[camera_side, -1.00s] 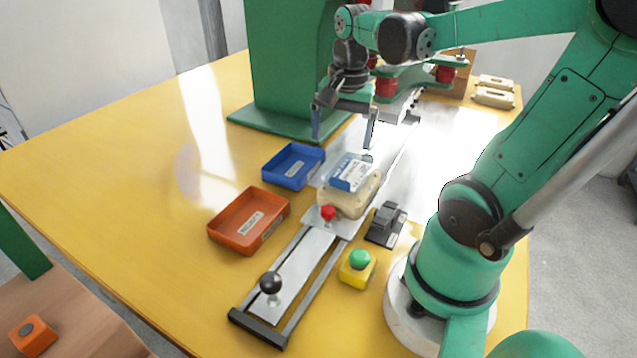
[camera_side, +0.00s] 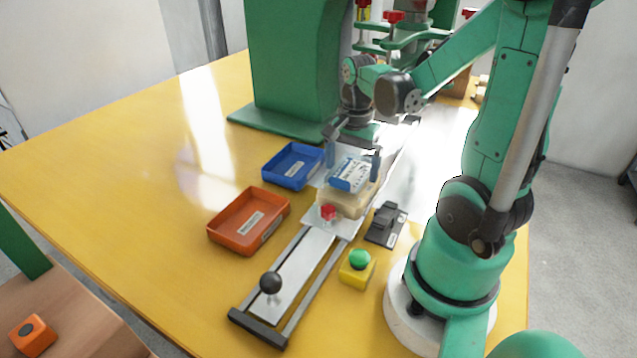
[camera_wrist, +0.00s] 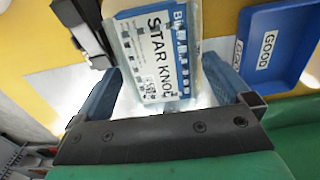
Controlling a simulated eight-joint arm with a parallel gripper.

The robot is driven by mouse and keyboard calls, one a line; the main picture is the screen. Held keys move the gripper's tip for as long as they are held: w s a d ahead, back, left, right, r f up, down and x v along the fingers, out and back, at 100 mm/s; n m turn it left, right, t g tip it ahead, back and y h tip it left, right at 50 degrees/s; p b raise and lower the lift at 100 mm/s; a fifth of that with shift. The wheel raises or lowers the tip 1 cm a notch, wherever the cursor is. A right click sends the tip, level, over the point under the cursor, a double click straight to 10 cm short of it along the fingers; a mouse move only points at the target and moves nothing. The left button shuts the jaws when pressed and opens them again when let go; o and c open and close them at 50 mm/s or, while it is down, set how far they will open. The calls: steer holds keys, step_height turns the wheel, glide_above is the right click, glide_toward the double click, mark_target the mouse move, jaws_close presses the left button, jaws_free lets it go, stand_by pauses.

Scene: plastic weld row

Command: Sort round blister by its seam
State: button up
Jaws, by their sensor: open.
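The blister pack (camera_side: 351,174), a clear pack with a blue and white card, lies on a beige nest (camera_side: 345,201) on the slide. Its card reads "STAR KNOB" in the wrist view (camera_wrist: 158,50). Its outline looks rectangular there, and I cannot judge its seam. My gripper (camera_side: 352,167) is open, low over the pack, with a finger on either side. In the wrist view my gripper (camera_wrist: 165,72) straddles the pack; I cannot tell whether the fingers touch it. A blue tray (camera_side: 274,175) is left of the nest, labelled "GOOD" in the wrist view (camera_wrist: 297,62). An orange tray (camera_side: 222,239) is nearer the front.
A slide rail with a black knob (camera_side: 270,282) runs toward the front. A yellow box with a green button (camera_side: 359,259) and a dark device (camera_side: 386,225) stand right of it. A green press column (camera_side: 292,70) rises behind. The left tabletop is clear.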

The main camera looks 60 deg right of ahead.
steer(key=c, duration=0.8)
steer(key=shift+o, duration=0.2)
steer(key=shift+r, duration=2.3)
steer(key=shift+r, duration=2.5)
